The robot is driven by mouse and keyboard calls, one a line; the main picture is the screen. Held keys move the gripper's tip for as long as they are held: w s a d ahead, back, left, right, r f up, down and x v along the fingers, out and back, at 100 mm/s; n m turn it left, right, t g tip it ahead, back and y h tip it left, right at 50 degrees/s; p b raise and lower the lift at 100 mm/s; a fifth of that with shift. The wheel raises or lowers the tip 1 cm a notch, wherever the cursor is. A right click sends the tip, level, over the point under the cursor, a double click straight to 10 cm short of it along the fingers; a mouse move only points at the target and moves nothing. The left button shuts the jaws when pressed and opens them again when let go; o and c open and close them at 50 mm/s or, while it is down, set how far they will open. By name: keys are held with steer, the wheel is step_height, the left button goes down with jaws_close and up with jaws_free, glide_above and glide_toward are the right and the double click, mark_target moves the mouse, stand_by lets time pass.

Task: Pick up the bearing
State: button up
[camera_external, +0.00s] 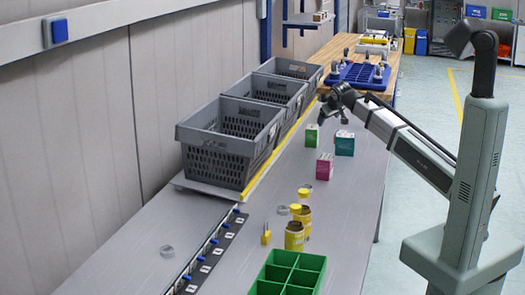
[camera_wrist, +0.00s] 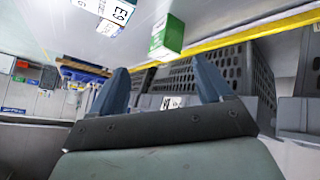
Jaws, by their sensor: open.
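A small grey ring that looks like the bearing (camera_external: 167,251) lies flat on the grey bench at the lower left in the external view, just left of the strip of blue pegs. The wrist view does not show it. My gripper (camera_external: 332,108) is far from it, above the far part of the bench near the green and teal boxes. In the wrist view my gripper (camera_wrist: 163,82) has its two blue-grey fingers spread apart with nothing between them.
Grey crates (camera_external: 215,150) line the wall behind a yellow strip. A green box (camera_external: 311,136), teal box (camera_external: 344,144) and magenta box (camera_external: 324,167) stand on the bench. Yellow jars (camera_external: 294,236), a small yellow padlock-like item (camera_external: 266,234) and a green divided tray (camera_external: 290,272) are nearer.

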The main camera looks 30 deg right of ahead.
steer(key=s+a+f+n+g+y, duration=0.1)
steer(key=s+a, duration=0.2)
steer(key=a, duration=0.3)
steer(key=s+a+n+g+y, duration=0.1)
steer(key=s+a, duration=0.2)
steer(key=a, duration=0.4)
steer(key=n+g+y, duration=0.2)
steer(key=n+g, duration=0.3)
steer(key=n, duration=0.3)
glide_toward(283, 208)
step_height(283, 208, down, 3)
steer(key=shift+s+a+r, duration=0.1)
steer(key=shift+w+a+f, duration=0.1)
steer(key=shift+w+f, duration=0.05)
steer(key=shift+f, duration=0.8)
steer(key=shift+w+a+f, duration=0.15)
steer(key=shift+f, duration=0.75)
steer(key=shift+w+a+f, duration=0.1)
steer(key=shift+f, duration=0.85)
steer(key=shift+c, duration=0.4)
steer(key=c, duration=1.1)
steer(key=shift+r, duration=0.2)
